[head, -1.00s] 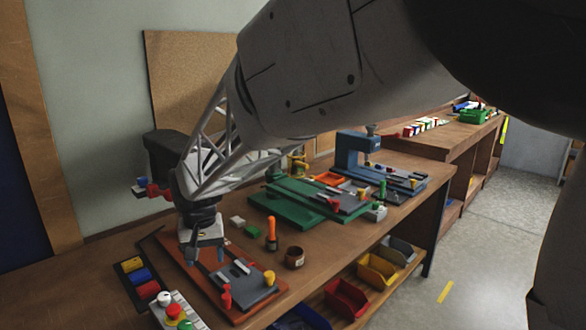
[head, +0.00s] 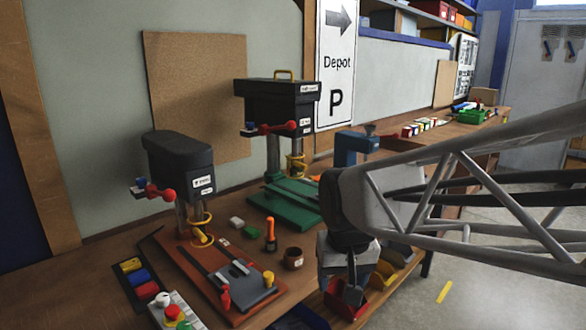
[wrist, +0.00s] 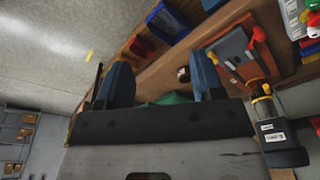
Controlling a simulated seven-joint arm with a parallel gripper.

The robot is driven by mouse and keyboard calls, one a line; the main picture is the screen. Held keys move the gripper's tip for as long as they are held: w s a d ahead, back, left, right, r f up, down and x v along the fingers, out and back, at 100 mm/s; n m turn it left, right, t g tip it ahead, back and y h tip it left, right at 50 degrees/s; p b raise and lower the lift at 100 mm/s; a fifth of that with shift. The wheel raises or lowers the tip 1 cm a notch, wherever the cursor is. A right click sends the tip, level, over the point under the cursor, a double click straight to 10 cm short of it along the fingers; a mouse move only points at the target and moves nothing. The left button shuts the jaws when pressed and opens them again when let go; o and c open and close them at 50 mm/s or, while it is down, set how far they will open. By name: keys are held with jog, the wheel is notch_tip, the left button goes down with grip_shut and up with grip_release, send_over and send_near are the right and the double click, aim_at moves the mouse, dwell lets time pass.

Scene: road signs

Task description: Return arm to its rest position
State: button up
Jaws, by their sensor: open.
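My gripper (head: 348,290) hangs at the front edge of the workbench (head: 112,290), in front of the lower shelf bins, at the right of the orange-based drill press (head: 215,270). In the wrist view my gripper (wrist: 162,82) shows two blue fingers spread apart with nothing between them. My arm reaches in from the right in the head view and hides part of the bench and bins.
A green-based drill press (head: 290,205) stands further back. An orange-handled tool (head: 270,235) and a brown cup (head: 293,258) stand on the bench. A button box (head: 172,312) is at the front left. Open floor (head: 490,285) lies at the right.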

jog(key=s+d+f+m, duration=0.1)
jog(key=s+d+f, duration=0.1)
jog(key=s+d, duration=0.7)
jog(key=shift+s+d+f+t+h, duration=0.3)
jog(key=shift+s+d+t, duration=0.1)
jog(key=shift+s, duration=1.5)
